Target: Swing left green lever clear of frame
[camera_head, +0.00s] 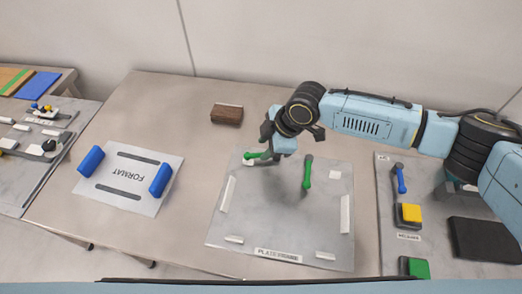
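The left green lever (255,155) lies near the back left of the grey plate (270,215), its visible end pointing left. My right gripper (268,142) reaches in from the right and is just above and beside this lever, covering its right end. I cannot tell whether the fingers touch the lever or how far apart they are. The right green lever (308,172) stands apart, to the right of the gripper, its length running toward the front. My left gripper is not in view.
White strips edge the plate. A brown block (227,114) lies behind it. A FORMAT plate (127,178) with two blue handles is on the left. To the right, a panel holds a blue lever (400,178), a yellow button (411,212) and a green button (417,267). My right arm spans the back right.

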